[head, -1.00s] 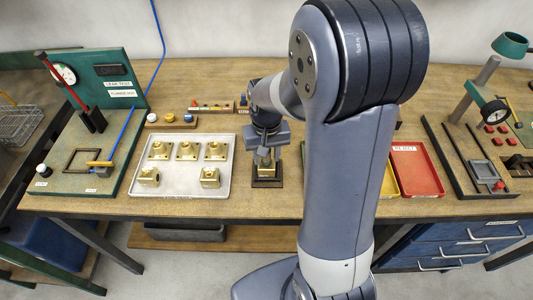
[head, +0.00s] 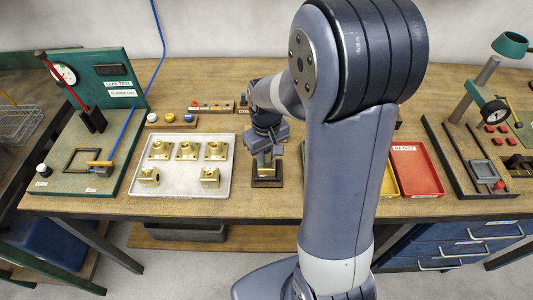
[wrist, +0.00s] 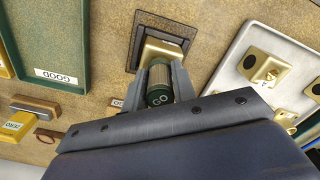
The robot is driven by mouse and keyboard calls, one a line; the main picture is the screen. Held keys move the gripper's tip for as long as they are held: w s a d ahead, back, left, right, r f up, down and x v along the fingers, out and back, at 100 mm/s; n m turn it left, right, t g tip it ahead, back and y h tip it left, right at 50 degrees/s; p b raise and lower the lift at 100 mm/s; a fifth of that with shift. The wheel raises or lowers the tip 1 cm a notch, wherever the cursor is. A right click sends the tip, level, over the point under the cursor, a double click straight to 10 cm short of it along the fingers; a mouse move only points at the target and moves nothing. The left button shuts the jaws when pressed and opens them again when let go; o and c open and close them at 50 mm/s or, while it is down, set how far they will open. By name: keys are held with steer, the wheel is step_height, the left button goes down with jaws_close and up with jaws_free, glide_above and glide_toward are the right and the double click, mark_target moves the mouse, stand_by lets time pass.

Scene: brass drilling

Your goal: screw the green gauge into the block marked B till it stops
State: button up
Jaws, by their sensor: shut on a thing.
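My gripper (wrist: 161,78) is shut on the green gauge (wrist: 159,97), whose dark green end reads "GO". The gauge's ridged metal part shows between the fingers. Its far end points at a brass block (wrist: 165,49) in a dark square holder (wrist: 136,42). In the head view the block (head: 266,170) shows just under my gripper (head: 264,156), in the same holder (head: 267,184). The thread is hidden, so I cannot tell how deep the gauge sits. No letter shows on this block.
A pale tray (head: 180,187) with several brass blocks stands left of the holder; one block (wrist: 264,68) seems marked A. A green tray labelled GOOD (wrist: 55,45), a yellow tray (head: 390,182) and a red REJECT tray (head: 418,170) lie on the other side.

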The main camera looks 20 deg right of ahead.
steer(key=m, duration=0.4)
steer(key=shift+m, duration=1.4)
jaws_close()
steer(key=m, duration=0.6)
steer(key=shift+f, duration=0.1)
steer(key=o, duration=0.7)
jaws_free()
steer(key=shift+c, duration=0.2)
steer(key=n, duration=1.2)
steer(key=shift+s+n, duration=0.15)
steer(key=shift+n, duration=0.25)
steer(key=shift+c, duration=0.2)
